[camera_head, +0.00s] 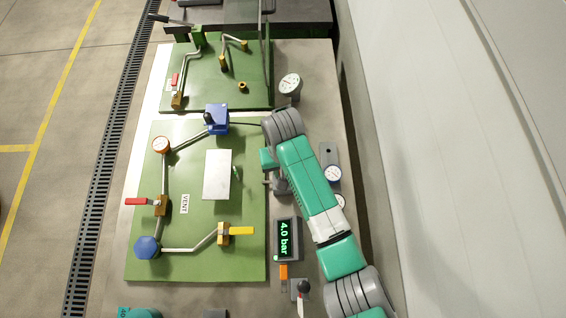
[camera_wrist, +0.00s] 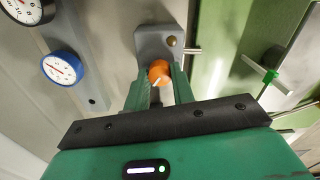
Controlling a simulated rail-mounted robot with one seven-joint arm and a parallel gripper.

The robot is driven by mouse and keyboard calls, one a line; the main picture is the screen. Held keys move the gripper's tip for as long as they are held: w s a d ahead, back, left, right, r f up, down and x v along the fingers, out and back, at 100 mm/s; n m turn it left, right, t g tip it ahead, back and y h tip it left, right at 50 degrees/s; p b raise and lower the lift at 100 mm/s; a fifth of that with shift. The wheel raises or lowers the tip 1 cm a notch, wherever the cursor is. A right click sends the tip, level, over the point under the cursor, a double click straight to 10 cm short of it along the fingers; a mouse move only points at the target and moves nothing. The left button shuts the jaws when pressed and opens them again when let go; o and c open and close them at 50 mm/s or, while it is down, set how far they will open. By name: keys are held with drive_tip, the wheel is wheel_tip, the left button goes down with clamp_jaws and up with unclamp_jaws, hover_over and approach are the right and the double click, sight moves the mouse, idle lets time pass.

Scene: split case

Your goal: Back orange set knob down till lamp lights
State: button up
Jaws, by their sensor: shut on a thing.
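In the wrist view the orange set knob (camera_wrist: 159,71) sits on a grey mounting plate (camera_wrist: 150,42), with a pale mark on its face. My gripper (camera_wrist: 160,82) is shut on the knob, one green finger on each side. A small round brown lamp (camera_wrist: 172,41) is on the plate just beyond the knob and looks dark. In the head view my arm covers the knob and the fingertips. A digital display (camera_head: 285,240) there reads 4.0 bar.
A green panel (camera_head: 140,265) left of my arm carries pipes, a red-handled valve (camera_head: 137,201), a yellow-handled valve (camera_head: 240,230) and a blue block (camera_head: 216,118). Dial gauges (camera_head: 290,83) stand along the right. A blue-rimmed gauge (camera_wrist: 62,67) is left of my gripper.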

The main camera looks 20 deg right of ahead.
drive_tip(key=o, duration=1)
wheel_tip(320, 180, up, 8)
drive_tip(key=shift+f+p, duration=0.1)
drive_tip(key=shift+p, duration=0.45)
